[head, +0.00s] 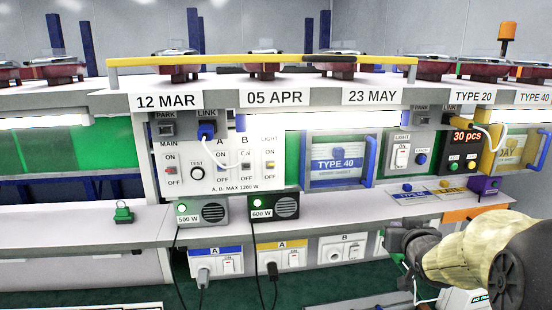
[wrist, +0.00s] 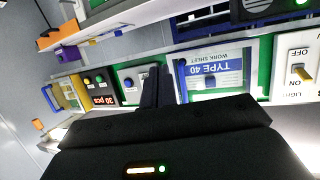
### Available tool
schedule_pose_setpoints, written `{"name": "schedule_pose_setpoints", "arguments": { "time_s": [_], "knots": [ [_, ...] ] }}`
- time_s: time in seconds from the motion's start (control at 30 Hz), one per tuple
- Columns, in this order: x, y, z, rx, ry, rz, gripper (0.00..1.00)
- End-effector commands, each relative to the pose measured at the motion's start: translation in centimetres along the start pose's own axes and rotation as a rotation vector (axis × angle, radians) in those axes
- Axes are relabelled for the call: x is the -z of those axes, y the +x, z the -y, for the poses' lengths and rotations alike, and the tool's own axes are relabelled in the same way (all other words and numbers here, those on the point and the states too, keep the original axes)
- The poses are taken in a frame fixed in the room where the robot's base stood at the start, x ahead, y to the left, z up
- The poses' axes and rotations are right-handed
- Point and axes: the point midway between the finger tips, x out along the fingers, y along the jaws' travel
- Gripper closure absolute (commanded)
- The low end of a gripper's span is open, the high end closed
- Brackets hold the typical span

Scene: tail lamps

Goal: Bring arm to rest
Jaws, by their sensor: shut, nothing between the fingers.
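My gripper is at the bottom of the wrist view, its two dark fingers (wrist: 158,88) together with nothing between them. In the head view my arm comes in from the lower right, with a dark grey end part in front of the bench's front edge; the fingers are hard to make out there. In the wrist view the picture is upside down, and the fingers stand in front of the wall panels, beside the blue-framed TYPE 40 work sheet (wrist: 215,68).
The bench (head: 90,225) has a small green object (head: 123,213) and two power boxes (head: 202,212) with cables hanging down. Sockets (head: 282,256) sit below its edge. A shelf above holds tail lamps (head: 275,66) behind a yellow rail (head: 225,60). The bench's left part is mostly clear.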

Motion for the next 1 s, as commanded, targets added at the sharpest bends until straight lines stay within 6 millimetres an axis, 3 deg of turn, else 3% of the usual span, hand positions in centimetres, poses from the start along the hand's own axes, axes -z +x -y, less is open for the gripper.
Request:
{"name": "schedule_pose_setpoints", "arguments": {
  "time_s": [0.03, 0.27, 0.4, 0.5, 0.6, 0.7, 1.0],
  "knots": [
    [-2.2, -0.3, 1.6, -0.002, -0.004, 0.078, 1.0],
    [-12.5, -4.3, 6.5, -0.014, -0.031, 0.473, 1.0],
    [-18.4, -8.8, 9.6, 0.019, -0.059, 0.723, 1.0],
    [-21.6, -12.3, 11.3, 0.052, -0.078, 0.879, 1.0],
    [-23.5, -14.7, 12.3, 0.08, -0.092, 0.98, 1.0],
    [-24.2, -15.7, 12.7, 0.091, -0.096, 1.02, 1.0],
    [-24.2, -15.7, 12.7, 0.09, -0.095, 1.021, 1.0]
  ]
}}
